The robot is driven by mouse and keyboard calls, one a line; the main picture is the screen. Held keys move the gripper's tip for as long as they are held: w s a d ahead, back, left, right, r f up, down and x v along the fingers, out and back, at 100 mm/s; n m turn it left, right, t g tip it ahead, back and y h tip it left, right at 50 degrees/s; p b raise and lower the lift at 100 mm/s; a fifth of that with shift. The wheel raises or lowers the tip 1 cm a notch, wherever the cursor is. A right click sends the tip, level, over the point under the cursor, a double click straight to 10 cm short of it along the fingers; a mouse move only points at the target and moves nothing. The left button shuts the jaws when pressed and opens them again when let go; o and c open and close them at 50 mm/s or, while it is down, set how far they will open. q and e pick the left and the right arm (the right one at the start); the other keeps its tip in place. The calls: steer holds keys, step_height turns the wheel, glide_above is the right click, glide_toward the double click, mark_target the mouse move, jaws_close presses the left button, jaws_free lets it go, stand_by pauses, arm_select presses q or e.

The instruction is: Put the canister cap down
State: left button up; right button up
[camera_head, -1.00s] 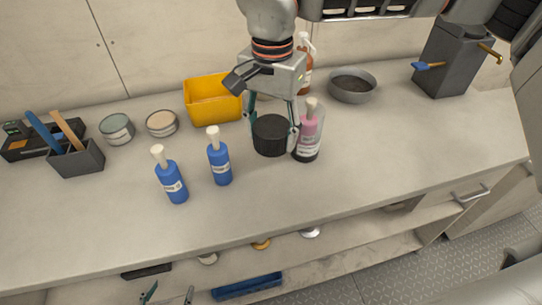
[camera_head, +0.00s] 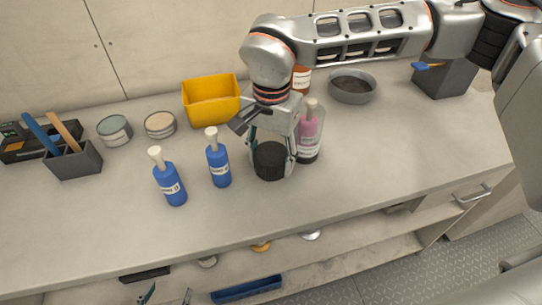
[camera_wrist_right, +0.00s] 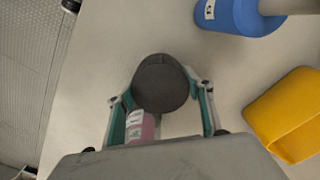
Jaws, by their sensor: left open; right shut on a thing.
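The canister cap (camera_head: 270,160) is a short black cylinder near the middle of the counter. It also shows as a dark round shape in the wrist view (camera_wrist_right: 160,82). My right gripper (camera_head: 272,158) points down and is shut on it, one finger on each side; its fingers also show in the wrist view (camera_wrist_right: 160,98). I cannot tell whether the cap's underside touches the counter (camera_head: 235,208). My left gripper (camera_head: 168,295) is open and empty at the bottom edge of the head view, in front of the counter, only its fingertips showing.
Two blue bottles (camera_head: 218,163) (camera_head: 170,183) stand left. A yellow bin (camera_head: 211,100), tins (camera_head: 160,124) and a grey bowl (camera_head: 352,88) are behind. The counter in front of the cap and further right is clear.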

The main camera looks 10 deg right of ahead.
mark_target(271, 153)
steer(key=shift+f, duration=0.45)
steer(key=o, duration=1.5)
steer(key=shift+r, duration=0.1)
steer(key=shift+r, duration=0.2)
step_height(271, 153, up, 11)
steer(key=shift+r+p, duration=0.2)
steer(key=shift+p, duration=0.3)
steer(key=shift+r, duration=0.5)
